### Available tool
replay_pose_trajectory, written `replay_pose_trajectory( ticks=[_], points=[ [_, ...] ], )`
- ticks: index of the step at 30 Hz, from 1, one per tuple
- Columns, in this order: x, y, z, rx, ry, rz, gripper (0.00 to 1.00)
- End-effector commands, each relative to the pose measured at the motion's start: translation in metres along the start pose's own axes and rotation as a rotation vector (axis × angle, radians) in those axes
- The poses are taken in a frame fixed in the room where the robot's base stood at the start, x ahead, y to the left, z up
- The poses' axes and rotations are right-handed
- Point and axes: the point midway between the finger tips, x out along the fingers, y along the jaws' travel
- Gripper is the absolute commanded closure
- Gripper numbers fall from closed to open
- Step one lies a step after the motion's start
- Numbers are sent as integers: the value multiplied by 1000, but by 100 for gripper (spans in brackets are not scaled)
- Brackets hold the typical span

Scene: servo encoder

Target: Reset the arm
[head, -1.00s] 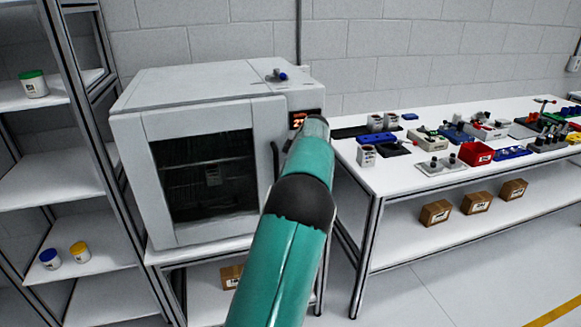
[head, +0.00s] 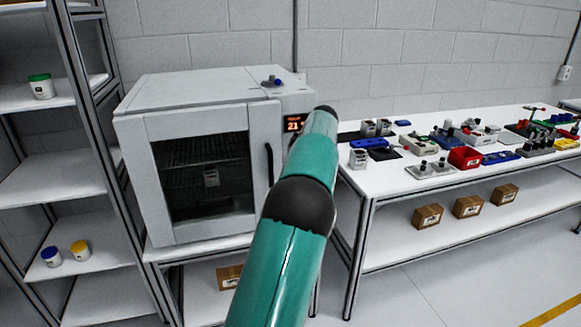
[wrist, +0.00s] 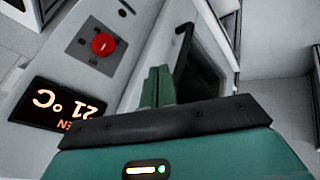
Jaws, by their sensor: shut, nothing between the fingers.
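My teal arm reaches forward in the middle of the head view, in front of the right side of a white oven (head: 200,97). In that view my gripper's fingers are hidden beyond the arm. In the wrist view my gripper (wrist: 158,86) shows two teal fingers pressed together with nothing between them. The oven door looks closed in the head view.
A white workbench (head: 400,187) with racks, a red bin (head: 465,158) and several devices stands at the right. Cardboard boxes (head: 428,216) sit on its lower shelf. A shelf unit with jars (head: 41,87) stands at the left. Floor is clear at the lower right.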

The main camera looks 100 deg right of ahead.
Motion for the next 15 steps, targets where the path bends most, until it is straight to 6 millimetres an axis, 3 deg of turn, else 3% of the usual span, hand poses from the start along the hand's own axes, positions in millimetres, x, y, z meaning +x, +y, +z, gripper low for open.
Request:
replay_pose_trajectory(
  ticks=[6, 15],
  points=[
    [-30, 4, 4, 0, -1, -1, 100],
    [-36, 3, 6, 0, 0, -2, 100]
  ],
)
